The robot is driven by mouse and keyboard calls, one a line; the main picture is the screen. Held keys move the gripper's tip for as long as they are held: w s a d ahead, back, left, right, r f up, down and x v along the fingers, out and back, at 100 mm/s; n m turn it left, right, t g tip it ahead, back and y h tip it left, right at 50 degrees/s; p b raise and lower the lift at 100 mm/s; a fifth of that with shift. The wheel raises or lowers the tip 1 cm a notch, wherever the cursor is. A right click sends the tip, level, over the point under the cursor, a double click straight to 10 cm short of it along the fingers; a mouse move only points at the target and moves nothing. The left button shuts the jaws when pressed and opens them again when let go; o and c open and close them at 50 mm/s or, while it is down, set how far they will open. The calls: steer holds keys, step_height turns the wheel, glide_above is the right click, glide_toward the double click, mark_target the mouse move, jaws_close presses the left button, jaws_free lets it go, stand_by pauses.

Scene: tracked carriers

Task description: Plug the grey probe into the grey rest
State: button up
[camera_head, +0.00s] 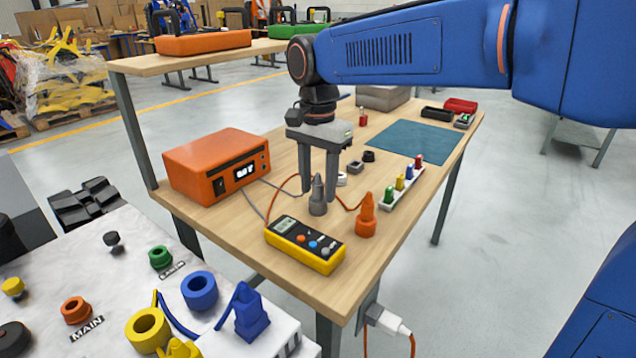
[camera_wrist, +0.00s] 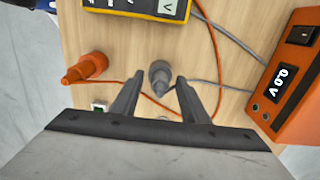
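The grey probe (camera_head: 318,203) stands upright on the wooden bench, its narrow tip pointing up. In the wrist view the grey probe (camera_wrist: 159,76) shows between and slightly past the fingertips. My gripper (camera_head: 319,192) points down, with one finger on either side of the probe. In the wrist view my gripper (camera_wrist: 160,82) shows open, with gaps beside the probe. A small grey block (camera_head: 355,167) behind the right finger may be the grey rest; its opening is too small to make out.
An orange probe (camera_head: 366,218) stands close on the right. A yellow meter (camera_head: 304,247) lies in front, and an orange power box (camera_head: 217,168) is on the left. Thin cables run around the gripper. A white ring (camera_head: 342,180) and black ring (camera_head: 369,156) sit behind. The blue mat (camera_head: 413,140) is clear.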

mark_target(318, 174)
step_height(318, 174, up, 17)
steer(key=shift+r, duration=0.2)
stand_by(0.6)
steer(key=s+d+f+n+t, duration=0.2)
steer(key=s+d+f+n, duration=0.1)
steer(key=s+d+f, duration=0.55)
steer(key=s+d+f+n+t, duration=0.15)
steer(key=s+d+f, duration=0.35)
steer(key=d+f, duration=0.7)
steer(key=s+d+f+n+t, duration=0.1)
steer(key=s+d+f+n, duration=0.2)
steer(key=s+d+f, duration=0.3)
step_height(318, 174, down, 2)
steer(key=shift+s+d+f, duration=0.1)
steer(key=shift+s+d, duration=0.15)
steer(key=shift+s, duration=0.35)
stand_by(0.6)
